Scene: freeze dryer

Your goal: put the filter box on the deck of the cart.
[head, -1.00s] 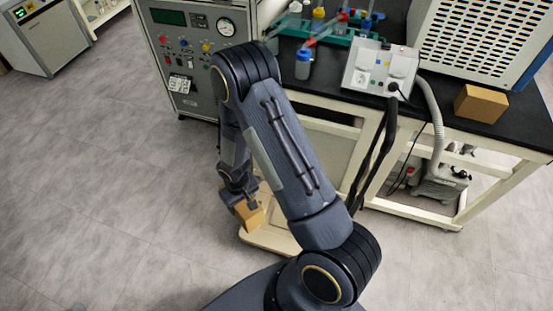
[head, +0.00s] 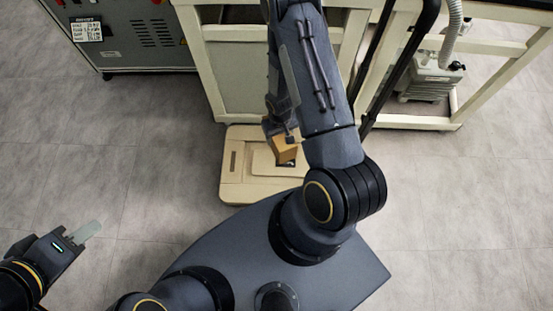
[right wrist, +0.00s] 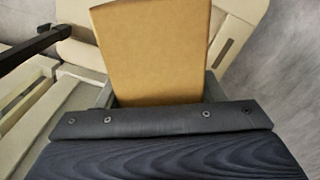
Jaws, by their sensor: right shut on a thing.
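The filter box (head: 287,151) is a plain brown carton held in my right gripper (head: 282,136). In the right wrist view the box (right wrist: 155,50) fills the space between the fingers, which are shut on it. The cart's deck (head: 236,181) is a low beige platform on the floor. In the head view the box appears over the middle of the deck, slightly tilted; the gap beneath it is hard to judge. The deck's right part is hidden behind my right arm. My left gripper (head: 82,236) is at the lower left, away from the cart, with its finger opening unclear.
A black tubular handle (head: 402,68) rises right of the deck. The cream bench frame (head: 208,70) stands behind it, with a grey cabinet (head: 140,38) at the upper left. A pump (head: 430,82) sits under the bench at right. Floor left of the deck is clear.

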